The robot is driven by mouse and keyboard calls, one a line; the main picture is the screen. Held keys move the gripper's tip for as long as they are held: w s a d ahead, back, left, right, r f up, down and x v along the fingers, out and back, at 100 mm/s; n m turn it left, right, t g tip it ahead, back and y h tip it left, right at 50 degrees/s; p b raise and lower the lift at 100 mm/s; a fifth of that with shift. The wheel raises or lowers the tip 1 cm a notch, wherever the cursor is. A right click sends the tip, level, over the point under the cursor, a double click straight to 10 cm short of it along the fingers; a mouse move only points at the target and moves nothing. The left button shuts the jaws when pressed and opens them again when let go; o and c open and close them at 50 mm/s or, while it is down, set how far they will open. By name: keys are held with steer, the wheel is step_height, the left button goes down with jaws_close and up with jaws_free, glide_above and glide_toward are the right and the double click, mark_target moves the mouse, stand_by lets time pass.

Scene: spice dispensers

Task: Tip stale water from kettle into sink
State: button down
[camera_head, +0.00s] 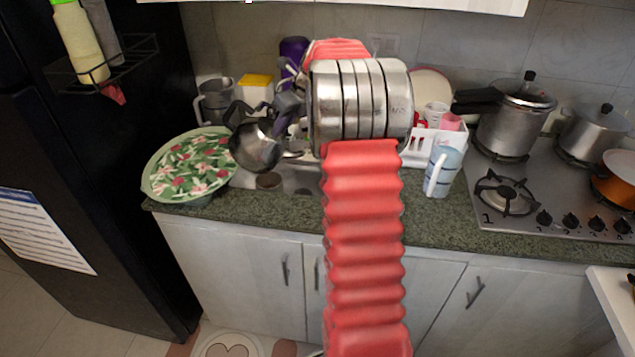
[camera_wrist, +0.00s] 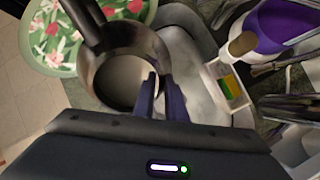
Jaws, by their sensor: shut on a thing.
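The kettle (camera_head: 257,150) is a dark, shiny metal vessel with a black handle, held above the counter near the left side of the sink (camera_head: 301,181). In the wrist view the kettle (camera_wrist: 128,47) shows its round open mouth towards the camera, with the handle at upper left. My gripper (camera_wrist: 162,88) is shut on the kettle at its near right rim. The kettle appears tilted, and I cannot see any water in it or running from it. The grey sink basin (camera_wrist: 203,70) lies below and to the right of the kettle. My arm hides much of the sink in the head view.
A green floral tray (camera_head: 190,165) lies left of the sink. A white caddy with a sponge (camera_wrist: 229,84) and a purple container (camera_wrist: 284,22) stand to its right in the wrist view. Blue cups (camera_head: 441,171) and a stove (camera_head: 540,200) are further right.

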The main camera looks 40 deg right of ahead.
steer(key=shift+s+d+f+t, duration=0.15)
steer(key=shift+f+t, duration=0.05)
steer(key=shift+t, duration=0.1)
steer(key=shift+s+d+f+t+y+p, duration=0.25)
steer(key=shift+s+f+t+y+p, duration=0.2)
steer(key=shift+f, duration=0.2)
steer(key=shift+s+d+f+m+t+y+p, duration=0.15)
steer(key=shift+s+d+f+t+y+p, duration=0.25)
steer(key=shift+t, duration=0.25)
steer(key=shift+s+d+f+m+t+y+p, duration=0.15)
steer(key=shift+s+d+f+t+y+p, duration=0.15)
steer(key=shift+t+y+p, duration=0.25)
stand_by(1.2)
steer(key=shift+s+d+r+t+y+p, duration=0.2)
steer(key=shift+s+d+t+y+p, duration=0.15)
steer(key=shift+s+t, duration=0.4)
steer(key=g, duration=0.1)
steer(key=w+a+g+h, duration=0.1)
steer(key=w+g+h, duration=0.1)
steer(key=shift+w+a+r, duration=0.15)
steer(key=shift+a+r, duration=0.1)
stand_by(0.6)
stand_by(0.3)
